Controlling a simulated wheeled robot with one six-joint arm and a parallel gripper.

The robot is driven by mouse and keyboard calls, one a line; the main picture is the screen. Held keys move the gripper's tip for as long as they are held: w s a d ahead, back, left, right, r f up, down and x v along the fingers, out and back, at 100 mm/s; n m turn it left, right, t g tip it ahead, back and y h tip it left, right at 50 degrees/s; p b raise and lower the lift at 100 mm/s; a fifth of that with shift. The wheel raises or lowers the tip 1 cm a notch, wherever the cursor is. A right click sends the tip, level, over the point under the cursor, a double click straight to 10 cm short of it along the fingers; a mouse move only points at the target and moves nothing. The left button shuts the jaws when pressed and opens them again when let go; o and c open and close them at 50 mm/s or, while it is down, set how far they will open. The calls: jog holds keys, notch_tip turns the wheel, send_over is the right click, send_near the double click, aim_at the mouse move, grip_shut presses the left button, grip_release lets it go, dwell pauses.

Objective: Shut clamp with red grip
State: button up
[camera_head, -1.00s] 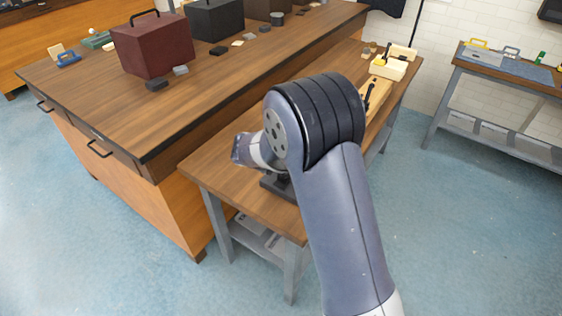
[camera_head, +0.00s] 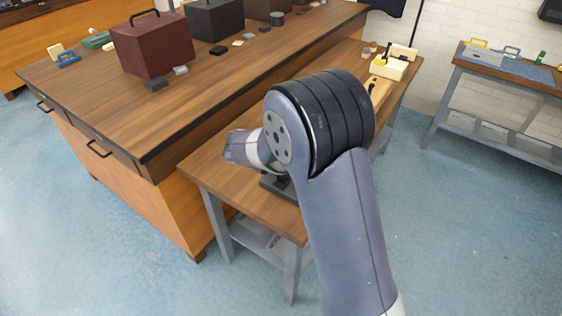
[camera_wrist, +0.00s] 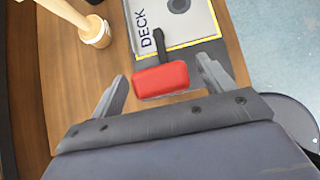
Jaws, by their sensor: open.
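The clamp's red grip (camera_wrist: 161,79) shows in the wrist view, at the end of a dark lever arm (camera_wrist: 176,41) that runs up toward a light plate marked "DECK" (camera_wrist: 196,17). My gripper (camera_wrist: 165,74) is open, with one finger on each side of the red grip. A gap shows between the grip and each finger. I cannot tell whether the grip is at the fingers' depth. In the head view my arm hides the clamp and the gripper; only a dark base part (camera_head: 279,187) shows below the wrist on the low bench.
A pale wooden mallet-like piece (camera_wrist: 97,33) lies left of the plate on the wooden bench (camera_head: 225,180). A larger workbench (camera_head: 110,105) with a dark red box (camera_head: 152,45) stands alongside. A cream tray (camera_head: 389,67) sits at the bench's far end. Blue floor is open at right.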

jog(key=v, duration=0.8)
